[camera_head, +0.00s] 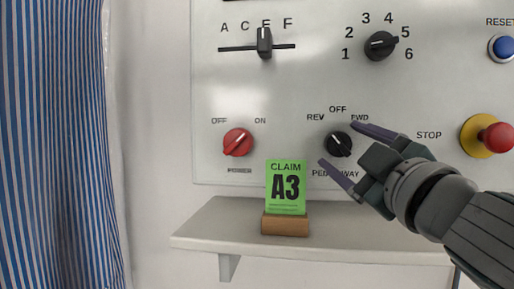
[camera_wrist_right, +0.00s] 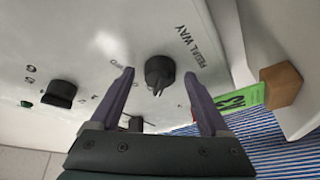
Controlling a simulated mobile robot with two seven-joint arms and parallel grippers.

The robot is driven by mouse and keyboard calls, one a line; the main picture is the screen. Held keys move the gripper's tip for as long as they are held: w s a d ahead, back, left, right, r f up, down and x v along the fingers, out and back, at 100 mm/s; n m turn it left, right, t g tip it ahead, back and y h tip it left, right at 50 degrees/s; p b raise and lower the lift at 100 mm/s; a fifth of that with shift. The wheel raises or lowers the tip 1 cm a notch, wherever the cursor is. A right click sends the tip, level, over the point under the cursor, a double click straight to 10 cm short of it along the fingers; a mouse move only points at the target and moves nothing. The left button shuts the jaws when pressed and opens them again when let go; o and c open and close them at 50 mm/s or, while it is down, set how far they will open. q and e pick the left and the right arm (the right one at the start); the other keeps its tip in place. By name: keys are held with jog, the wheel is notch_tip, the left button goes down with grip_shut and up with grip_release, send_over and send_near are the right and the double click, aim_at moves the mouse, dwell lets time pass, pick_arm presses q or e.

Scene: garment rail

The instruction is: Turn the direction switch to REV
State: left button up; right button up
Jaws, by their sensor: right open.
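The direction switch (camera_head: 338,144) is a round black knob on the pale panel, with REV, OFF and FWD printed above it. Its pale mark seems to lean up and left, towards REV, but it is small. It also shows in the right wrist view (camera_wrist_right: 159,71), between the two fingers. My right gripper (camera_head: 338,144) is open. One finger lies up and right of the knob, the other down and left, partly over the PEDAL WAY label. I see no finger touching the knob. My left gripper is not in view.
A red power knob (camera_head: 238,142) is to the left, a slider (camera_head: 264,42) and a numbered dial (camera_head: 380,45) above. A red stop button (camera_head: 495,137) and blue reset button (camera_head: 502,47) are at right. A green A3 card (camera_head: 286,188) stands on the shelf (camera_head: 215,225) below.

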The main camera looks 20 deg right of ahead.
jog(key=b+v, duration=0.1)
jog(key=v, duration=0.9)
dwell(0.3)
